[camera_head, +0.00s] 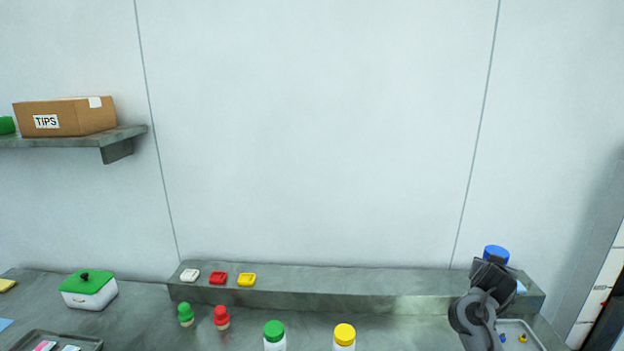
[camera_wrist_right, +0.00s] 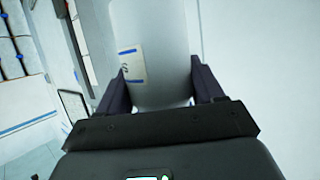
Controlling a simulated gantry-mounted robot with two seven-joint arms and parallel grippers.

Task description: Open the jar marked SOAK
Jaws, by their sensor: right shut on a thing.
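A jar with a blue lid (camera_head: 496,252) is at the right, above the right end of the raised ledge. My right gripper (camera_head: 492,268) is shut on it and hides most of its body. In the right wrist view the pale jar body (camera_wrist_right: 160,85) stands between the two dark fingers. The lid is on the jar in the head view. My left gripper is not in view.
A green-lidded jar (camera_head: 274,331) and a yellow-lidded jar (camera_head: 344,334) stand at the front edge of view. Small green (camera_head: 186,315) and red (camera_head: 221,317) bottles stand left of them. A tray (camera_head: 537,338) lies beside my right arm. The ledge's middle (camera_head: 350,280) is clear.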

